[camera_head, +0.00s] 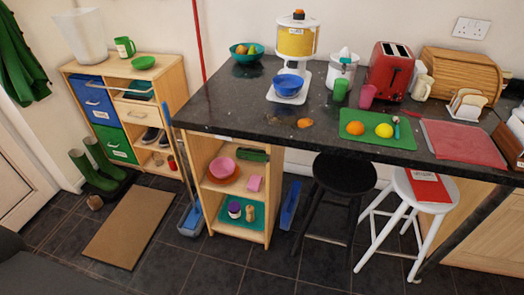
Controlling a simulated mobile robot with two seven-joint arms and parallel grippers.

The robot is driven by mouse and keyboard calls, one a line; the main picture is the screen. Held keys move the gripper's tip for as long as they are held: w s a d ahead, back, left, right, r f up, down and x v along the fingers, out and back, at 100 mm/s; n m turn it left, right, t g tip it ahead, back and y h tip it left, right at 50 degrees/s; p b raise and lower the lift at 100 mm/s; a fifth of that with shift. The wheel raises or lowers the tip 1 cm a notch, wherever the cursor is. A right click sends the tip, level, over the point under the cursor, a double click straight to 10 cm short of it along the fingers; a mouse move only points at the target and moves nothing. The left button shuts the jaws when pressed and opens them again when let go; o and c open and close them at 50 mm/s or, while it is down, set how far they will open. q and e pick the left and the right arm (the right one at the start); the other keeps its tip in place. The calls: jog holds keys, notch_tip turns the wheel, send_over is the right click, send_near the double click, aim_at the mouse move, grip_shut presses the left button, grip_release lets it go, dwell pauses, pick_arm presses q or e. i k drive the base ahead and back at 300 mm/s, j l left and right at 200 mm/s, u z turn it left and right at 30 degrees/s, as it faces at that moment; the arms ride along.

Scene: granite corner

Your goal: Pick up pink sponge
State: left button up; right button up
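A small pink block that looks like the pink sponge (254,183) sits on the middle shelf of the open wooden shelf unit (197,165) under the counter's left end. It is at the right side of that shelf, to the right of a pink bowl (222,167) resting in an orange dish. Neither of my grippers is in view.
The dark granite counter (240,115) overhangs the unit. A dark green item (253,154) is above the sponge; a teal tray (228,220) is below. A black stool (345,172) and blue dustpan (290,205) stand right, a mop (191,216) left. Floor in front is clear.

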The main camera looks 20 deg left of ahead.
aim_at(254, 183)
jog(key=i+l+u, duration=0.2)
jog(key=i, duration=0.35)
jog(key=i+l+u, duration=0.1)
jog(key=i+u, duration=0.15)
jog(key=i, duration=0.25)
jog(key=i+l+u, duration=0.2)
jog(key=i+l, duration=0.15)
jog(key=i, duration=0.15)
